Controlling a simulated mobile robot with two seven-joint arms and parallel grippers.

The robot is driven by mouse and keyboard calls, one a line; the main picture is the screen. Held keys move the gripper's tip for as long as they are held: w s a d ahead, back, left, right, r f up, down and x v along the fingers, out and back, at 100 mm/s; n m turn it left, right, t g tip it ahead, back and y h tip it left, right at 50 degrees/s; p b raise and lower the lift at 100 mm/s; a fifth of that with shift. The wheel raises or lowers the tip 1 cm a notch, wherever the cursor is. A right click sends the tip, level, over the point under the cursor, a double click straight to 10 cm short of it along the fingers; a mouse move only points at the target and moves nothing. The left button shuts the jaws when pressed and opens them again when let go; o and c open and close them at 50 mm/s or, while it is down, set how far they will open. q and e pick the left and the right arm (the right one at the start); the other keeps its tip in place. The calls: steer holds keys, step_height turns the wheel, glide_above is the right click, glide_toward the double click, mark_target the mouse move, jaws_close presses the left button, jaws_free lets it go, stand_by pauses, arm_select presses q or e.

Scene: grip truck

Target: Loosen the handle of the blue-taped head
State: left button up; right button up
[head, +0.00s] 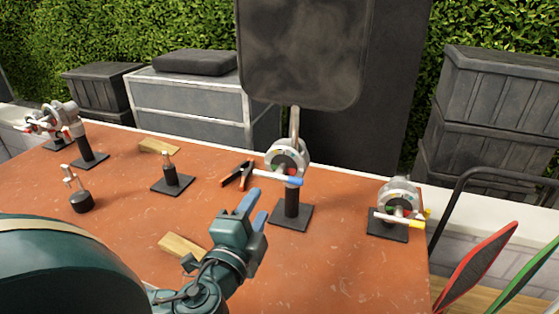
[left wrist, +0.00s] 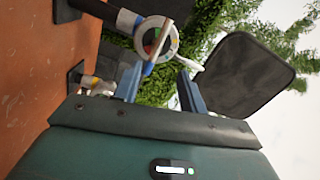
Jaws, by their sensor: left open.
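The blue-taped head (head: 287,158) is a round grey grip head on a black post with a square base, right of the table's middle. A rod in the head carries a large black panel (head: 300,50). My left gripper (head: 252,206) is open and empty, in front of and below the handle, with its fingers towards it. In the left wrist view, the head (left wrist: 155,35) and the blue tape (left wrist: 148,69) appear beyond the open fingers (left wrist: 160,88). My right gripper is out of view.
A yellow-taped head (head: 398,195) stands at the right table edge. More heads (head: 66,115) stand at the far left. An orange-and-black clamp (head: 238,175), a small post (head: 171,180) and wood blocks (head: 184,246) lie about the orange table (head: 330,265).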

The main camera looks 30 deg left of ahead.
mark_target(276, 178)
arm_select(q)
steer(key=shift+h, duration=0.3)
steer(key=b+x, duration=0.2)
steer(key=x, duration=0.4)
steer(key=shift+w, duration=0.25)
steer(key=p+x, duration=0.1)
steer(key=x, duration=0.4)
steer(key=shift+w+f, duration=0.1)
steer(key=shift+w, duration=0.3)
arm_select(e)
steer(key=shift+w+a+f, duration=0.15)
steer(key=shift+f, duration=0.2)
arm_select(q)
jaws_close()
steer(key=shift+m, duration=0.4)
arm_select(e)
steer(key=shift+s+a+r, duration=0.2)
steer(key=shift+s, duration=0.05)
